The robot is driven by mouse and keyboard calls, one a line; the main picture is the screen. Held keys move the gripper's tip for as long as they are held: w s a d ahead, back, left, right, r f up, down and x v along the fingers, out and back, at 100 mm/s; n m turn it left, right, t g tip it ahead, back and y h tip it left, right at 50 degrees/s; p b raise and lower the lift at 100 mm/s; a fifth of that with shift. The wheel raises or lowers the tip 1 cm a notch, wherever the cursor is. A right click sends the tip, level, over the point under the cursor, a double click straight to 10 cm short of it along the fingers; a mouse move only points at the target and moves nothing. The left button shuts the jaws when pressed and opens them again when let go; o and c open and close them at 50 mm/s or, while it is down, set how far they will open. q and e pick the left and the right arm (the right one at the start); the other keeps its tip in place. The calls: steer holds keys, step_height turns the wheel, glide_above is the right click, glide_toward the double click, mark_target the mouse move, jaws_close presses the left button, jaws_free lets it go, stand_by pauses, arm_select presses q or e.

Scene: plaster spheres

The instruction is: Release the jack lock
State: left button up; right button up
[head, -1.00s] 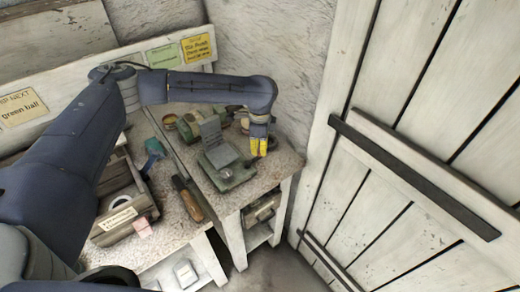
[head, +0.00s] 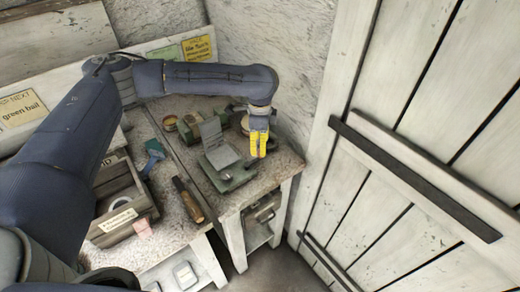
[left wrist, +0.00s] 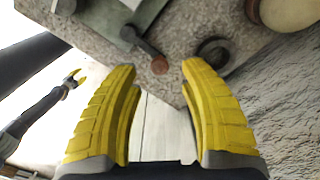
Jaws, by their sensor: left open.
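The jack (head: 228,172) is a grey-green device with a flat grey plate, at the front of the right-hand bench. In the left wrist view, part of its green body (left wrist: 120,22) shows at the top. A short lever with a reddish-brown knob (left wrist: 159,66) sticks out from it. My left gripper (head: 258,154) is open and points down just right of the jack. In the left wrist view, the knob lies between the yellow fingertips; no contact is clear. My right gripper (left wrist: 73,80) shows small at the left of that view, and its jaw state is unclear.
A dark round piece (left wrist: 212,52) lies close to the right fingertip. A pale sphere (left wrist: 290,10) is at the top right. A wooden-handled tool (head: 188,200) and an open box (head: 125,215) are left of the jack. A white plank door (head: 420,150) stands to the right.

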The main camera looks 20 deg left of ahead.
arm_select(q)
step_height(320, 180, up, 9)
steer(key=shift+f, duration=0.2)
stand_by(0.6)
